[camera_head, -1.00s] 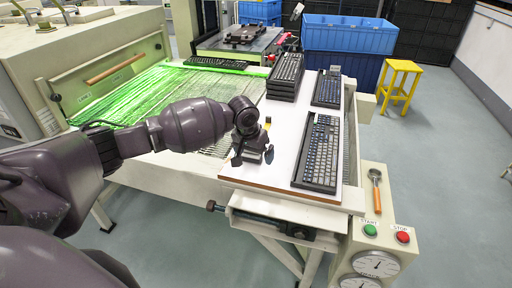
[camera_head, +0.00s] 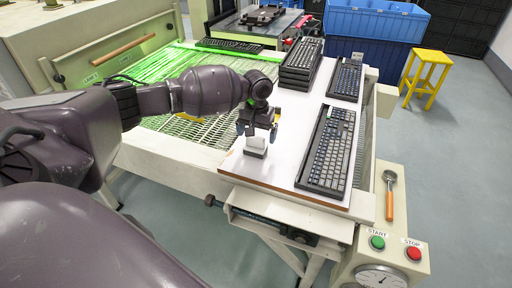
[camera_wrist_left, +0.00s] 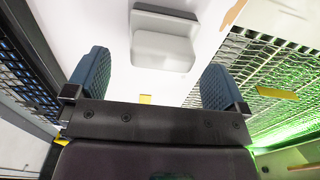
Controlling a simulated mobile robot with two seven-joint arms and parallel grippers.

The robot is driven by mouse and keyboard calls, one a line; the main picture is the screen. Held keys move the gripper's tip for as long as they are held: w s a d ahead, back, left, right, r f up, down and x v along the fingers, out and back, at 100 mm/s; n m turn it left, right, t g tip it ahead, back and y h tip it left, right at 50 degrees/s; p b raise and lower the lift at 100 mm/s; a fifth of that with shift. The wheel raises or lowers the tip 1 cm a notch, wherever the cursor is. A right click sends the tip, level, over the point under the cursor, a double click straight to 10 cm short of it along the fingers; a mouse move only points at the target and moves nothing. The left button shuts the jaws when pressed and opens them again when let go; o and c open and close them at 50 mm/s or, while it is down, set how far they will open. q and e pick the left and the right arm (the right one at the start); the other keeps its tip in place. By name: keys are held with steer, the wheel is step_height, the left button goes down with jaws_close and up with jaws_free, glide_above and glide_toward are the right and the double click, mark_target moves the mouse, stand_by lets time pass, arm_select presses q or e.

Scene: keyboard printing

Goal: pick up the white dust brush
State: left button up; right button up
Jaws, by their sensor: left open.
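The white dust brush (camera_head: 255,144) stands on the white table top (camera_head: 284,150), near its left front edge. My left gripper (camera_head: 257,129) is open just above and behind it, its fingers pointing down. In the left wrist view the brush (camera_wrist_left: 163,40) is a pale block with a grey-white face. It lies ahead of and between the two blue-padded fingers (camera_wrist_left: 155,80), with space on both sides. Nothing is held between the fingers. My right gripper is not in view.
A keyboard (camera_head: 327,150) lies to the right of the brush, with another keyboard (camera_head: 345,79) behind it and a stack of keyboards (camera_head: 301,64) further back. A green-lit mesh conveyor (camera_head: 190,128) adjoins on the left. Start and stop buttons (camera_head: 377,242) stand at the front right.

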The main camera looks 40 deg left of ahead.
mark_target(256, 145)
arm_select(q)
steer(key=f+b, duration=0.1)
steer(key=f, duration=0.4)
steer(key=shift+s, duration=0.2)
steer(key=shift+r, duration=0.1)
steer(key=shift+c, duration=0.3)
steer(key=c, duration=1)
